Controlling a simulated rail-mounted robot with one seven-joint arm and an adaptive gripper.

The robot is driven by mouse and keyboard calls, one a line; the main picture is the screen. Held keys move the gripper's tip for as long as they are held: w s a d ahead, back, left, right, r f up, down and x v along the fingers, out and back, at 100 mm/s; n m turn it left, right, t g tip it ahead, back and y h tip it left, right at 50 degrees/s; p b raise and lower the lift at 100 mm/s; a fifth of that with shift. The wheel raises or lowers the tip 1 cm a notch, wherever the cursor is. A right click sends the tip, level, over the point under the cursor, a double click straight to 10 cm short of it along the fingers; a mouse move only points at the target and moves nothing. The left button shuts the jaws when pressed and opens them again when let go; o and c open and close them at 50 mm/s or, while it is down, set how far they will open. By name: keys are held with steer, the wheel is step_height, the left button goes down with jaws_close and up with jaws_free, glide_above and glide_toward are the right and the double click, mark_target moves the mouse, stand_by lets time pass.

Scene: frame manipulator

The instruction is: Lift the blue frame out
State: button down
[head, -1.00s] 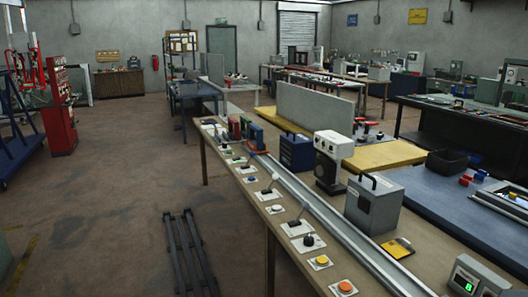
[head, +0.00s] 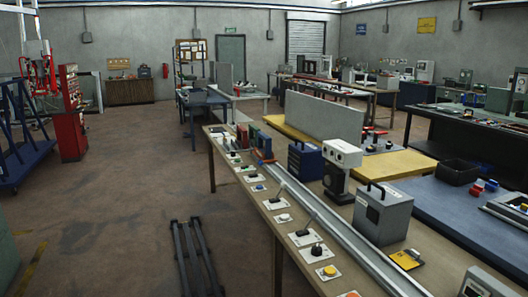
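A blue metal frame (head: 18,140) with slanted bars stands on the floor at the far left of the head view, cut by the picture's left edge. Its lower part looks like a blue wheeled base. A smaller blue upright piece (head: 261,141) stands on the long workbench, beside green and red pieces; I cannot tell whether it is a frame. My gripper is not in view.
The long workbench (head: 232,193) carries switches, buttons, a metal rail (head: 310,224) and grey boxes. A red cabinet (head: 70,125) stands beside the blue frame. Dark bars (head: 194,262) lie on the floor. The floor (head: 120,190) between is mostly clear.

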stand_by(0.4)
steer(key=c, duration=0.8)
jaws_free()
